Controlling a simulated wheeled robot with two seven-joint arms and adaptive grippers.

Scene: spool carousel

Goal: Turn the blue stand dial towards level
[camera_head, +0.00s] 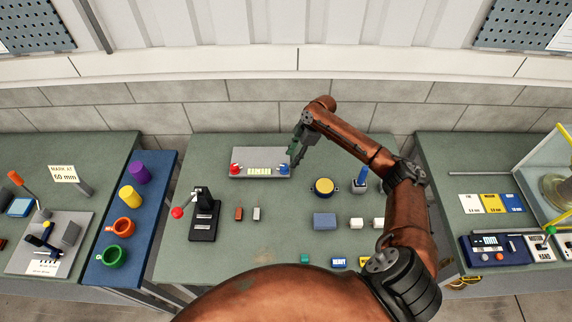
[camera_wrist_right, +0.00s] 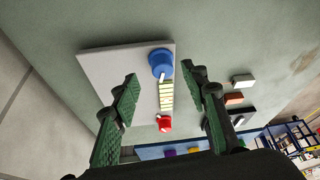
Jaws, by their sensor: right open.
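The blue dial (camera_head: 284,169) sits at the right end of a light grey plate (camera_head: 262,153) on the middle table. A red dial (camera_head: 235,169) is at the left end, with a pale marked strip (camera_head: 259,171) between them. My right gripper (camera_head: 295,158) is at the plate's right edge, close to the blue dial. In the right wrist view, the blue dial (camera_wrist_right: 160,63) shows between the open, empty green fingers (camera_wrist_right: 161,76), near their tips. The red dial (camera_wrist_right: 164,123) and strip (camera_wrist_right: 166,97) also show there. I cannot tell whether a finger touches the blue dial. My left gripper is out of view.
A yellow-topped round part (camera_head: 323,186) and a blue-handled tool in a holder (camera_head: 361,178) stand to the right, near my arm. A black lever stand (camera_head: 203,214) with a red knob is at the left. Small blocks lie in front; the table before the plate is mostly clear.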

